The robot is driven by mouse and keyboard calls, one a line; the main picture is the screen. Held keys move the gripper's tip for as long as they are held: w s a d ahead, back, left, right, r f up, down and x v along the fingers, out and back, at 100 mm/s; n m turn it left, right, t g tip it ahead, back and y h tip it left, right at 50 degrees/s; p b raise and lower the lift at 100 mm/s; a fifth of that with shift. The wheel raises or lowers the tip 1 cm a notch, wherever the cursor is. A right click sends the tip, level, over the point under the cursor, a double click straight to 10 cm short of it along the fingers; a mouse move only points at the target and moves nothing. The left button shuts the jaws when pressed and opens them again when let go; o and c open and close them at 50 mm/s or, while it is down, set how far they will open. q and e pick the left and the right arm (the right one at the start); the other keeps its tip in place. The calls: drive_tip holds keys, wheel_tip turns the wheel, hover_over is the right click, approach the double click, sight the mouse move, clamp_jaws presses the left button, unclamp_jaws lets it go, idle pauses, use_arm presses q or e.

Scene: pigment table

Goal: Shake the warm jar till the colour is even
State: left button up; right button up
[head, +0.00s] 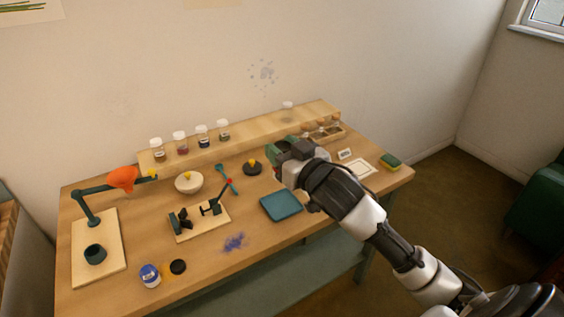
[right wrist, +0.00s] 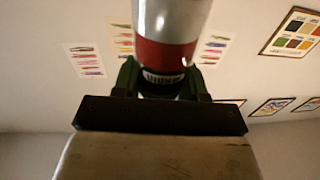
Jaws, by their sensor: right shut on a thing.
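My right gripper (head: 280,154) is shut on a jar, raised above the right half of the table. In the right wrist view, the held jar (right wrist: 170,45) has a pale silvery-grey body, a red band and a small barcode-like label near its dark end. The fingers (right wrist: 160,90) stand on both sides of that dark end. The jar's far end runs out of the top of that view, and I cannot tell how even its colour is. In the head view the jar is mostly hidden by the gripper. My left gripper is not in view.
Several small jars (head: 180,142) stand on the raised wooden shelf (head: 250,130). An orange lamp (head: 122,178), a white bowl (head: 189,182), a small stand (head: 200,222), a blue tray (head: 281,206) and a blue jar (head: 150,275) occupy the table. Purple powder (head: 234,242) lies near the front.

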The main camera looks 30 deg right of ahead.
wheel_tip(320, 180, down, 4)
drive_tip(key=shift+f, duration=0.15)
wheel_tip(320, 180, up, 5)
drive_tip(key=shift+r, duration=0.2)
wheel_tip(320, 180, down, 6)
drive_tip(key=shift+a+f, duration=0.1)
drive_tip(key=shift+r, duration=0.35)
